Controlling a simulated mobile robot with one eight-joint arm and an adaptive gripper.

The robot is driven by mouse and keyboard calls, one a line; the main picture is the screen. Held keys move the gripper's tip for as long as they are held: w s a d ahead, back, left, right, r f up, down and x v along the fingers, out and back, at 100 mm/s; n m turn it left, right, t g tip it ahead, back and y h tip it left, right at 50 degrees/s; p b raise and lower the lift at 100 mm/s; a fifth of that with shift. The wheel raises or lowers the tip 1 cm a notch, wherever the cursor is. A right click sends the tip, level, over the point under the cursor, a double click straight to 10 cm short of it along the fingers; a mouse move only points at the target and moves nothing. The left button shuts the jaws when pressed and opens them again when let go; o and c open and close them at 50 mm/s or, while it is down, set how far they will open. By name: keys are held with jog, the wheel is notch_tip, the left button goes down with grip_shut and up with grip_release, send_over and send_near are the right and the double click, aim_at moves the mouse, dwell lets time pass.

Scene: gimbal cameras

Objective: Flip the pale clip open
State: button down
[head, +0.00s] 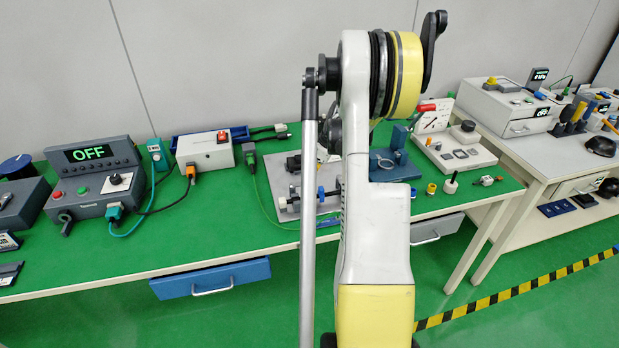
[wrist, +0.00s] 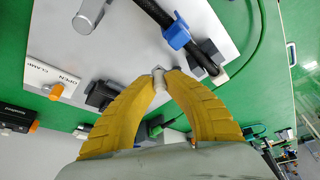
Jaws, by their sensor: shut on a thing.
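In the wrist view, the two yellow fingers of my gripper (wrist: 164,80) come together on a small pale grey piece (wrist: 158,75), which looks like the pale clip. The fingertips cover much of it, so I cannot tell how far it is flipped. It is at the edge of a light grey board (wrist: 130,35). A blue clip (wrist: 177,37) sits around a black hose on that board. In the head view, my arm hides my gripper and part of the board (head: 285,186).
A green cable (wrist: 258,45) runs along the right. The bench (head: 200,235) also holds an "OFF" control box (head: 95,175) and a white switch box (head: 205,153).

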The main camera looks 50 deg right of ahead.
jog(key=shift+w+n, duration=0.2)
jog(key=shift+n, duration=0.1)
jog(key=c, duration=1.4)
grip_release()
jog(key=shift+d+r, duration=0.1)
jog(key=v, duration=1.1)
jog(key=shift+s+d+r, duration=0.1)
jog(key=shift+s+r, duration=0.05)
jog(key=shift+r, duration=0.25)
